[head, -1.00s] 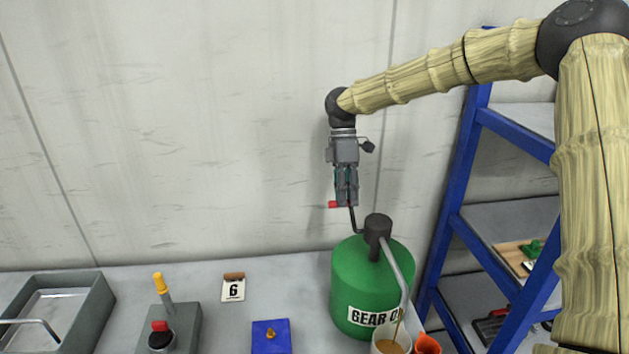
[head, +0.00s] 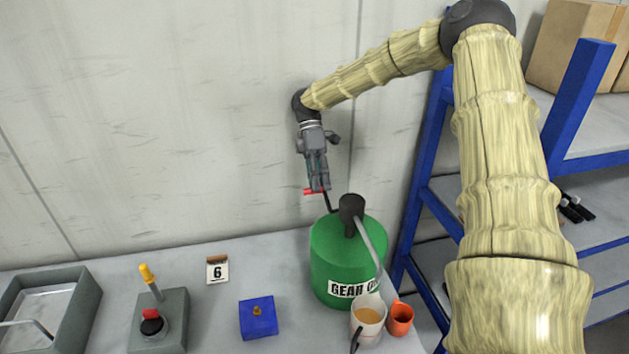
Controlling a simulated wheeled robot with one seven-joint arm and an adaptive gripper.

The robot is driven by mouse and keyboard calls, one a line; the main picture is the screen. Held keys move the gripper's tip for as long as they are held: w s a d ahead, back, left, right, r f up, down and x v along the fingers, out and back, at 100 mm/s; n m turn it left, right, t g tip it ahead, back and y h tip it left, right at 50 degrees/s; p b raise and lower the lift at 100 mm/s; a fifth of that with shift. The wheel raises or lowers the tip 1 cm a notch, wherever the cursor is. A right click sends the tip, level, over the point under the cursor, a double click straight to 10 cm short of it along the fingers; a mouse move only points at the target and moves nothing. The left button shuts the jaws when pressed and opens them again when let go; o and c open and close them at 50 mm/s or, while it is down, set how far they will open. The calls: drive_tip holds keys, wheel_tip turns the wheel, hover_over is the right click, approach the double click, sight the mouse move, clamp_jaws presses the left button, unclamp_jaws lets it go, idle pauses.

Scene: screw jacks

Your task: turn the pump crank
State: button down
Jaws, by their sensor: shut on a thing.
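The green gear oil drum (head: 335,262) stands on the bench with a dark pump head (head: 351,207) on top. A grey spout pipe (head: 370,247) runs from the pump down toward a white mug (head: 367,318) holding brown oil. The pump crank is a thin black arm (head: 328,202) with a red handle (head: 312,191), left of the pump head. My gripper (head: 318,186) points down and is shut on the crank by its red handle; the fingers hide part of the handle.
An orange cup (head: 400,318) stands right of the mug, near the bench edge. A blue box (head: 258,318), a number 6 card (head: 217,270), a grey lever box (head: 160,320) and a grey tray (head: 85,318) stand to the left. A blue shelf rack (head: 426,196) is close on the right.

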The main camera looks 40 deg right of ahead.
drive_tip(key=c, duration=1.4)
unclamp_jaws()
drive_tip(key=shift+o, duration=0.2)
wheel_tip(320, 180, up, 10)
drive_tip(key=shift+d, duration=0.1)
drive_tip(key=shift+c, duration=0.3)
